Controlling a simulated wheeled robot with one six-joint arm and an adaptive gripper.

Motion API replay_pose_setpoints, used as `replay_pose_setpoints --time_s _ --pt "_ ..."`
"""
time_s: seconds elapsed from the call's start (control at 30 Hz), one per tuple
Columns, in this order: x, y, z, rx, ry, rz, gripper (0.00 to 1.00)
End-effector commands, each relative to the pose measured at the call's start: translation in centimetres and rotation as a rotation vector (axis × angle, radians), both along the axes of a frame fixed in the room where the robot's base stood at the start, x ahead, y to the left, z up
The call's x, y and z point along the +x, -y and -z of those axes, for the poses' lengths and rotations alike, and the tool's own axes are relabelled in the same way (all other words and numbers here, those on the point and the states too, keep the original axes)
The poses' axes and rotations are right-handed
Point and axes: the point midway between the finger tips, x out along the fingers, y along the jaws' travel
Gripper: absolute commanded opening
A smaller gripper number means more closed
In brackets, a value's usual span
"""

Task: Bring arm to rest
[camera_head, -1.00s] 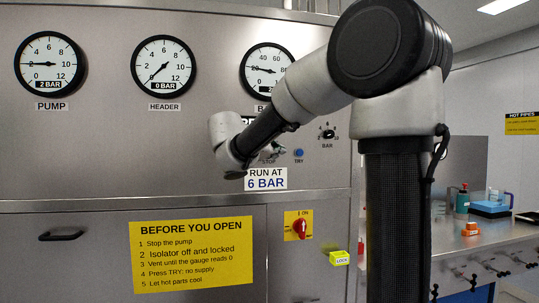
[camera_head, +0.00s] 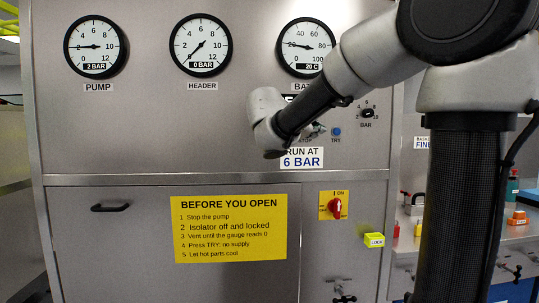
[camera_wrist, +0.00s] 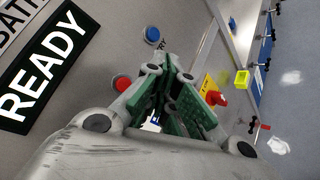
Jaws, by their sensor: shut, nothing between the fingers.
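My arm (camera_head: 350,75) reaches from the right across the steel panel, with its wrist bent in front of it. My gripper (camera_head: 318,128) is largely hidden behind the forearm, by the STOP and TRY controls. In the wrist view my gripper (camera_wrist: 178,98) shows its green-padded fingers shut together and empty. The fingers point toward the panel, between the red button (camera_wrist: 122,83) and the isolator switch. Whether they touch the panel cannot be told.
The panel (camera_head: 120,140) carries the pump gauge (camera_head: 95,46), header gauge (camera_head: 202,44) and a third gauge (camera_head: 306,47). Below are a yellow notice (camera_head: 231,229), the red isolator (camera_head: 335,208) and a yellow lock (camera_head: 375,240). A bench (camera_head: 515,236) with items stands at right.

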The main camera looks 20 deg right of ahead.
Motion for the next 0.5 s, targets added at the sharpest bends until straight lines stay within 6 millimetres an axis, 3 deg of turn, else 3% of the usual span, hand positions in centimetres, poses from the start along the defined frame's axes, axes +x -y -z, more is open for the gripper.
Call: replay_pose_setpoints --time_s 0.17,0.27,0.3,0.37,0.5 --pt "0.0 0.0 0.6 0.032 0.008 0.004 0.0" --pt "-1.0 0.5 3.9 0.149 -0.013 0.046 0.0" --pt "-1.8 0.6 5.9 0.22 -0.026 0.076 0.0" --pt "-4.3 0.8 9.3 0.364 -0.038 0.138 0.0" --pt "-12.8 -0.1 16.7 0.78 -0.004 0.341 0.0"
